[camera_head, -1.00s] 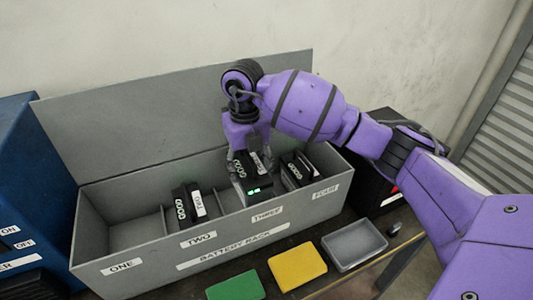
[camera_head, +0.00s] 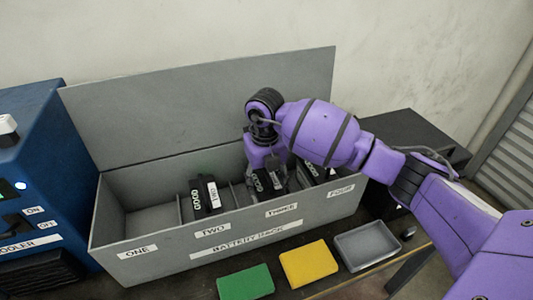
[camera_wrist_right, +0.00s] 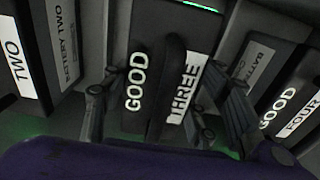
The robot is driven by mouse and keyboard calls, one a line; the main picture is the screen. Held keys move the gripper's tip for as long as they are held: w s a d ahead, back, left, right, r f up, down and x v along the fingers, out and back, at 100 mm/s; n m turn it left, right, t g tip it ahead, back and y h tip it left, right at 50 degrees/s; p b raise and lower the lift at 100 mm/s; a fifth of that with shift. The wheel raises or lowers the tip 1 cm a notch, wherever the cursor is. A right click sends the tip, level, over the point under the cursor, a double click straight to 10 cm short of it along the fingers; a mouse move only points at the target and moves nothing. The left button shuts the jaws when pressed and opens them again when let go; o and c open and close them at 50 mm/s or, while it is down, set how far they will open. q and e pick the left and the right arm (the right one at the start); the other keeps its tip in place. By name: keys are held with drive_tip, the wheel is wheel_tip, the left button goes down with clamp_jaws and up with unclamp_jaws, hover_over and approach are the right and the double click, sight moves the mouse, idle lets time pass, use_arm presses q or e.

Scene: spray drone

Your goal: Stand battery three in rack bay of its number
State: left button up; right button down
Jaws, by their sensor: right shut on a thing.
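Battery three (camera_head: 263,182) is a black block marked GOOD and THREE, also large in the right wrist view (camera_wrist_right: 160,85). It stands upright in the bay behind the THREE label of the grey battery rack (camera_head: 140,232). My right gripper (camera_head: 268,178) reaches down into that bay from above. In the wrist view its fingers (camera_wrist_right: 165,110) are on both sides of the battery, shut on it. The battery's lower end and the bay floor are hidden. My left gripper is in no view.
Battery two (camera_head: 205,196) stands in bay two, and battery four (camera_head: 318,172) in bay four. Bay one is empty. The rack's raised lid (camera_head: 200,105) stands behind. Green (camera_head: 245,282), yellow (camera_head: 309,263) and grey (camera_head: 367,245) trays lie in front; a blue cooler (camera_head: 40,170) is left.

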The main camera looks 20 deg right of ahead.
drive_tip(key=shift+w+r, duration=0.1)
drive_tip(key=shift+w, duration=0.05)
drive_tip(key=c, duration=0.7)
unclamp_jaws()
drive_tip(key=shift+s, duration=0.2)
wheel_tip(320, 180, up, 12)
